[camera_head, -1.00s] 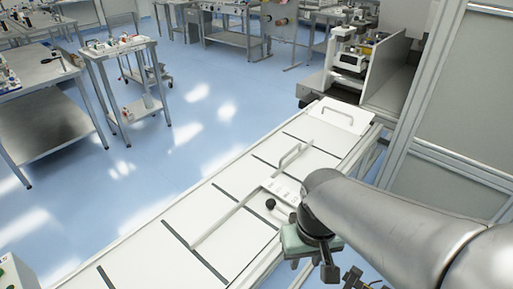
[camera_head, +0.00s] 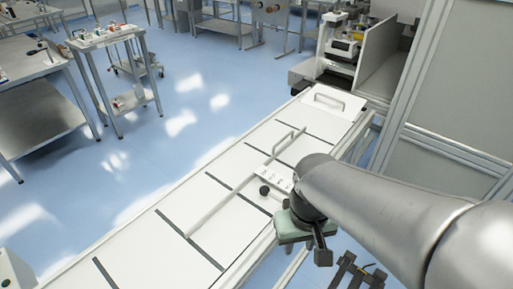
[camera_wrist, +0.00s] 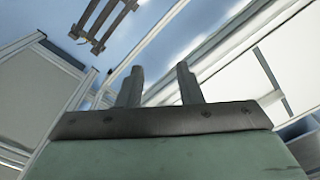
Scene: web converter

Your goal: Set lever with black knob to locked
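The lever's black knob (camera_head: 264,190) shows in the head view on the white bench top, just left of my wrist. The lever's arm is partly hidden behind my wrist, so its exact setting cannot be read. The knob does not show in the wrist view.
The white bench top (camera_head: 150,245) has dark seams and raised handles, one handle (camera_head: 288,143) near the plate. A grey frame panel (camera_head: 440,120) stands at the right. A dark rack (camera_head: 355,275) lies low beside the bench.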

